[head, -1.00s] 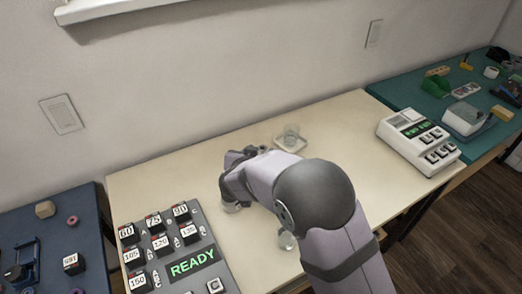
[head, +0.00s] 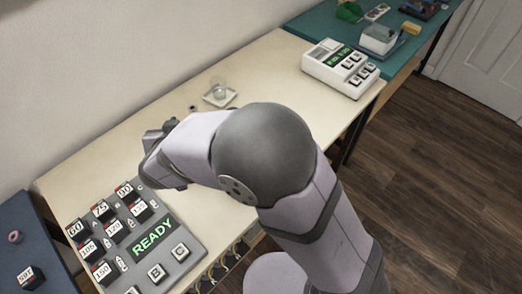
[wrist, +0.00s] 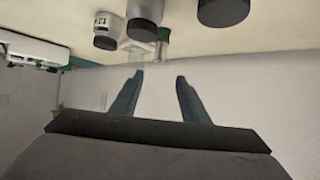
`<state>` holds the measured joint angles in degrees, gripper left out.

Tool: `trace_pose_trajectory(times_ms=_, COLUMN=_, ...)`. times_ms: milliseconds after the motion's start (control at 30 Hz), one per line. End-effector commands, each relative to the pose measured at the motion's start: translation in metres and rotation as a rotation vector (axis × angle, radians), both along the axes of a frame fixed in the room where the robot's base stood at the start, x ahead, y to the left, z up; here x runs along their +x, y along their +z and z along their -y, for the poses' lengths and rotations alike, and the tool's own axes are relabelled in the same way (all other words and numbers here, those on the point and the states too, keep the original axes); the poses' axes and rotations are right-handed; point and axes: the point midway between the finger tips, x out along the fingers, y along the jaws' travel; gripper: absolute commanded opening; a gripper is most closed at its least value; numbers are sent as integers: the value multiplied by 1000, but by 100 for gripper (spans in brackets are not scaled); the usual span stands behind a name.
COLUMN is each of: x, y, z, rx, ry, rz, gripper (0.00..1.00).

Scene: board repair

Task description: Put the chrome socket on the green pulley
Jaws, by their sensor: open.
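My gripper (head: 160,135) is over the cream table, mostly hidden by my own arm in the head view. In the wrist view its two blue-grey fingers (wrist: 160,75) are apart with nothing between them. I cannot pick out the chrome socket for certain. A small dark round piece (head: 193,108) lies on the table beside the saucer, too small to identify. A green object (head: 349,11) lies on the far teal bench; I cannot tell whether it is the green pulley. A small green-topped piece (wrist: 163,34) also shows beyond the fingers in the wrist view, its kind unclear.
A clear glass (head: 218,88) stands on a pale saucer (head: 232,101). A grey panel with numbered blocks and a READY display (head: 153,238) lies at front left. A white keypad device (head: 338,68) stands at the right end. Dark-ended cylinders (wrist: 145,28) show in the wrist view.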

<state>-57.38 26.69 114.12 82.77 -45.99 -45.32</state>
Motion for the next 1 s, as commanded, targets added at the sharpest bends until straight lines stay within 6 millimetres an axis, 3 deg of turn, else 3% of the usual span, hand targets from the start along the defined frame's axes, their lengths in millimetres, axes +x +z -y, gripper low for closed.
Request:
trace_pose_trajectory(times_ms=267, x=25, y=5, z=30, rx=95, ry=99, rz=-80, gripper=41)
trace_pose_trajectory(times_ms=367, x=24, y=-1, z=60, rx=131, ry=157, rz=-172, gripper=41)
trace_pose_trajectory(times_ms=433, x=14, y=-9, z=88, rx=144, ry=189, rz=-264, gripper=41)
trace_pose_trajectory(times_ms=567, x=-28, y=-34, z=154, rx=128, ry=201, rz=-480, gripper=41)
trace_pose_trajectory(times_ms=700, x=-94, y=-58, z=231, rx=78, ry=141, rz=-725, gripper=41)
trace_pose_trajectory(times_ms=800, x=-139, y=-67, z=276, rx=37, ry=76, rz=-868, gripper=41)
trace_pose_trajectory(times_ms=900, x=-173, y=-72, z=306, rx=5, ry=19, rz=-971, gripper=41)
trace_pose_trajectory(times_ms=1000, x=-195, y=-73, z=325, rx=-18, ry=-20, rz=-1034, gripper=41)
